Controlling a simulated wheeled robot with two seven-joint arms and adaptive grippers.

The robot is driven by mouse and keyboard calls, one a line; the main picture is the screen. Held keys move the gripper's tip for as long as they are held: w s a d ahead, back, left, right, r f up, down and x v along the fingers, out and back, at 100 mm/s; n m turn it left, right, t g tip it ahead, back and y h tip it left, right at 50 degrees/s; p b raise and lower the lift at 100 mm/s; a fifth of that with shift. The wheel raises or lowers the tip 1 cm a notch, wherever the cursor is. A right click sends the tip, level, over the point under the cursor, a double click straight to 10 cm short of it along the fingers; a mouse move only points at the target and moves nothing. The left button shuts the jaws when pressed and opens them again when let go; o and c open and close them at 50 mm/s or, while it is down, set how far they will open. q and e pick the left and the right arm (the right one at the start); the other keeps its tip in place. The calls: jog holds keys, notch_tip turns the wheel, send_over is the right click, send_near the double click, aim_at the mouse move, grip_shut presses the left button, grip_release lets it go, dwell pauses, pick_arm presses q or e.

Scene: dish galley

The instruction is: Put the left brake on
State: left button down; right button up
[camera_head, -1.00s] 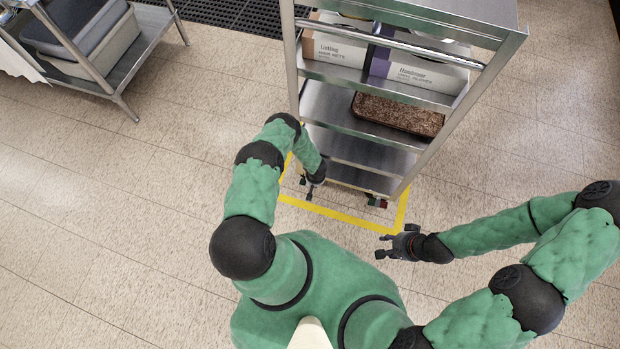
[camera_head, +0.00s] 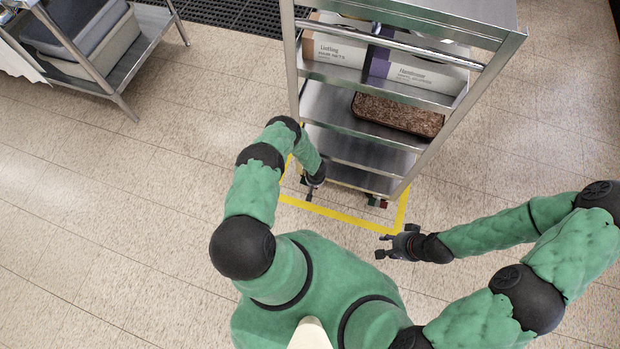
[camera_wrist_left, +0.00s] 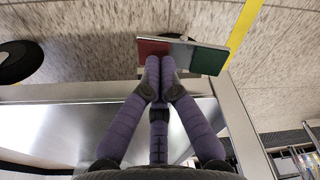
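The left brake is a small pedal (camera_wrist_left: 182,55) with a red end and a green end, low on the trolley; it shows in the left wrist view. My left gripper (camera_wrist_left: 158,66) has its purple fingers drawn together, tips at the pedal's red end, nothing seen between them. Whether they touch it I cannot tell. In the head view my left gripper (camera_head: 310,190) is at the trolley's lower left corner and hides most of that brake. My right gripper (camera_head: 385,245) is open and empty, above the floor in front of the trolley's right corner.
The steel trolley (camera_head: 345,146) carries boxes (camera_head: 425,75) and a brown tray (camera_head: 398,114). Another pedal (camera_head: 377,202) is at its lower right corner. Yellow floor tape (camera_head: 340,216) surrounds its foot. A rack with grey tubs (camera_head: 95,55) stands at far left. The floor between is clear.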

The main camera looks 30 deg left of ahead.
pick_arm(q)
notch_tip(320, 180, up, 7)
jog(key=p, duration=0.3)
jog(key=shift+f, duration=0.15)
pick_arm(e)
jog(key=shift+r, duration=1.75)
